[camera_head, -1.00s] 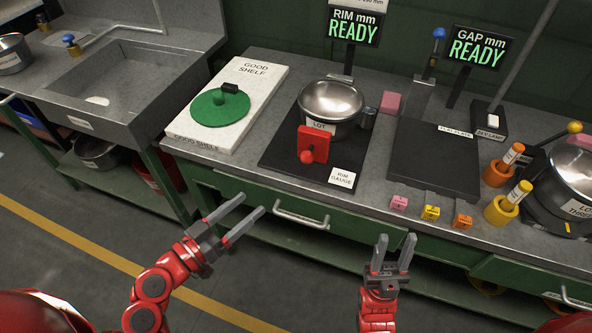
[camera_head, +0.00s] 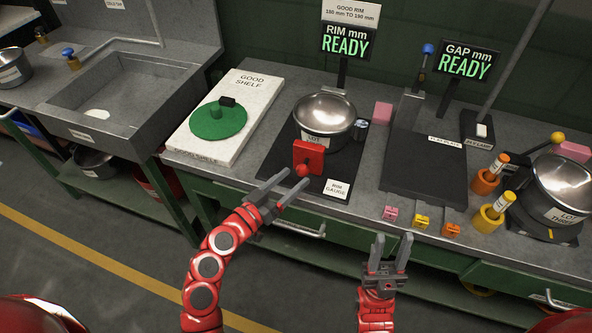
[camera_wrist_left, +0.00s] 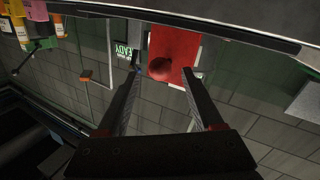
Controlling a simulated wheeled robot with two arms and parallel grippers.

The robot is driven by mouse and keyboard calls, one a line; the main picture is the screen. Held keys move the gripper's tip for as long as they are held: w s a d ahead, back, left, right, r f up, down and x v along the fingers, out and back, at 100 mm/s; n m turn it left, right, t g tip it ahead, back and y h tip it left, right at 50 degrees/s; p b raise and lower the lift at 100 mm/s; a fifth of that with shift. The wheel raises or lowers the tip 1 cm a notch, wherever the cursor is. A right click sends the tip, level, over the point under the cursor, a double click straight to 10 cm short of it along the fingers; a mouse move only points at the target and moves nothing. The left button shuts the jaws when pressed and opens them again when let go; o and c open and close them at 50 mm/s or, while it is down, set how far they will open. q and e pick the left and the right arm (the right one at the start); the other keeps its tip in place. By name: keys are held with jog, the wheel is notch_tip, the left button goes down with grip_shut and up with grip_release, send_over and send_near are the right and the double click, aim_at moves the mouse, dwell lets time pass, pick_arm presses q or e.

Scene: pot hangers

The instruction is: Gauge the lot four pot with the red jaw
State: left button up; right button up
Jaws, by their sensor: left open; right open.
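The lot pot (camera_head: 325,112), a shiny metal bowl-like pot with a partly hidden label, sits on the black rim gauge base (camera_head: 277,155). The red jaw (camera_head: 308,157), a red block with a round red knob (camera_head: 303,171), stands at the pot's front. In the left wrist view the red jaw (camera_wrist_left: 174,48) and its knob (camera_wrist_left: 161,69) show ahead, between the fingers in the picture. My left gripper (camera_head: 293,180) is open, just in front of the knob; contact cannot be told. My right gripper (camera_head: 393,246) is open and empty before the bench front.
The rim display (camera_head: 345,42) and gap display (camera_head: 466,63) both read READY. A green lid (camera_head: 218,121) lies on the white good shelf (camera_head: 250,90). The black flat plate (camera_head: 425,172) is right of the gauge. Small coloured blocks (camera_head: 422,222) line the front edge. Pot lot three (camera_head: 560,184) stands at right.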

pick_arm(q)
jog(key=shift+x, duration=1.1)
